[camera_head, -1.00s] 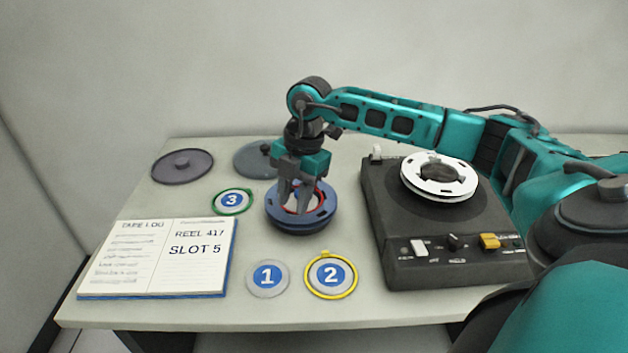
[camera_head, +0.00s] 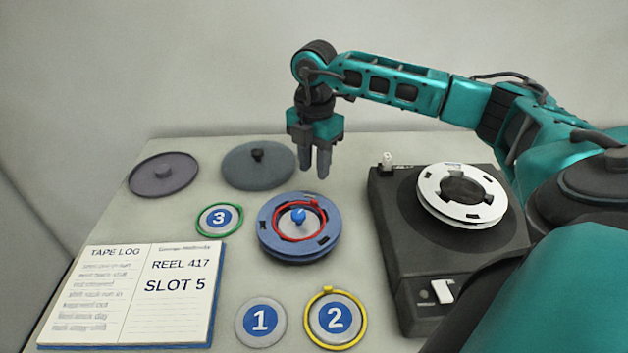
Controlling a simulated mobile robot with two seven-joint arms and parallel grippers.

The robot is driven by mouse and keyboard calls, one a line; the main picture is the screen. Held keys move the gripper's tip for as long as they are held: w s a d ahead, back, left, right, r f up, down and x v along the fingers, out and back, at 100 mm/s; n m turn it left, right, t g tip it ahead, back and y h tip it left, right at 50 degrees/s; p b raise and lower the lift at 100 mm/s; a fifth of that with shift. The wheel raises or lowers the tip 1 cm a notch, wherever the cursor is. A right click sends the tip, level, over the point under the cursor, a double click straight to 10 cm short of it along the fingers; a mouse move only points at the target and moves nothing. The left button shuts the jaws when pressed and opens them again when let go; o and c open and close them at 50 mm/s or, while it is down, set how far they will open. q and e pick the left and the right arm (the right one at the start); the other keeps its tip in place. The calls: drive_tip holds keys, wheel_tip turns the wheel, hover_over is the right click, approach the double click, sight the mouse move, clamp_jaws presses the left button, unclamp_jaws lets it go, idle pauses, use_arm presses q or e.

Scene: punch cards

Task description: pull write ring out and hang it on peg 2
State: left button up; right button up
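The write ring (camera_head: 322,232) is a red ring with a small tab. It lies on the blue reel (camera_head: 269,240), around the blue knob (camera_head: 298,216) at the reel's centre; I cannot tell how deep it is seated. Peg 2 is marked by a round blue-and-white "2" disc (camera_head: 337,318) with a yellow ring around it, at the table's front. My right gripper (camera_head: 315,174) points down behind and above the reel, apart from it. Its two fingers show a narrow gap with nothing between them. My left gripper is not in view.
Disc 1 (camera_head: 261,321) is left of disc 2, and disc 3 (camera_head: 219,219), ringed green, is left of the reel. Two dark round lids (camera_head: 163,175) (camera_head: 240,172) lie behind. A tape log book (camera_head: 140,290) lies front left. A black tape machine (camera_head: 400,215) with a white reel (camera_head: 435,195) stands right.

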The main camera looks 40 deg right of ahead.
sight(314, 201)
drive_tip(key=shift+f+b, duration=0.3)
drive_tip(key=shift+f, duration=0.25)
wheel_tip(314, 201, down, 6)
drive_tip(key=b, duration=0.4)
drive_tip(key=shift+r, duration=0.1)
drive_tip(key=shift+f+b, duration=0.35)
drive_tip(key=shift+f, duration=0.55)
drive_tip(key=shift+c, duration=0.4)
clamp_jaws()
